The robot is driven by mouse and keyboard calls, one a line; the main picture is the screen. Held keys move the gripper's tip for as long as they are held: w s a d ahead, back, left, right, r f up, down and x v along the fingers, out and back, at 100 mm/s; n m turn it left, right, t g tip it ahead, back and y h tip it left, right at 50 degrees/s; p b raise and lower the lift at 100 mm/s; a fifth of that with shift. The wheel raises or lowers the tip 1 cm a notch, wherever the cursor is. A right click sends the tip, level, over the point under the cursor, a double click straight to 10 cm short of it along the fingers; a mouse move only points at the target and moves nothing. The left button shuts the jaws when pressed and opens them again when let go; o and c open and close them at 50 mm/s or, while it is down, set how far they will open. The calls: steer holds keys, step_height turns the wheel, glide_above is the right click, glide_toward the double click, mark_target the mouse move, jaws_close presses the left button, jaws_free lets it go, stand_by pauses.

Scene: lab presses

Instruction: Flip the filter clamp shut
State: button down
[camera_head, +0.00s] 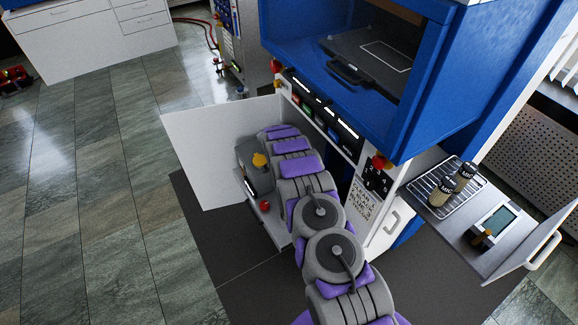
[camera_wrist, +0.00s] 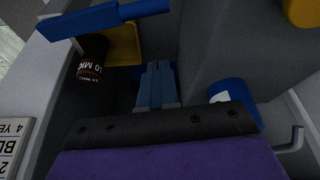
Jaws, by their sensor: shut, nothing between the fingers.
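My gripper (camera_wrist: 158,72) shows in the wrist view with its two narrow fingers together and nothing between them. A blue bar (camera_wrist: 105,20) crosses the upper left, above a yellow bracket (camera_wrist: 125,45); it may be the filter clamp's lever, but I cannot tell surely. A dark brown labelled bottle (camera_wrist: 92,57) stands below the bar, left of my fingers and apart from them. In the head view my arm reaches into the low bay at the machine's front and hides my gripper. No filter clamp can be made out there.
A grey unit with a yellow knob (camera_head: 259,160) and a red knob (camera_head: 265,206) sit left of my arm, beside an open white door (camera_head: 215,150). A wire rack (camera_head: 450,190) with bottles is at right. A blue cylinder (camera_wrist: 235,95) lies right of my fingers.

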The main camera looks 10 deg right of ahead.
steer(key=a+f, duration=0.1)
steer(key=f, duration=0.1)
steer(key=s+a+f+b, duration=0.1)
steer(key=f, duration=0.1)
steer(key=shift+s+a, duration=0.2)
stand_by(0.4)
steer(key=shift+a, duration=0.15)
steer(key=s+a+n+t+y+p, duration=0.2)
steer(key=s+a+n+y+p, duration=0.2)
steer(key=s+n, duration=0.9)
steer(key=shift+s+a+n+y, duration=0.25)
steer(key=shift+a+n+y, duration=0.25)
steer(key=shift+a+n, duration=1.1)
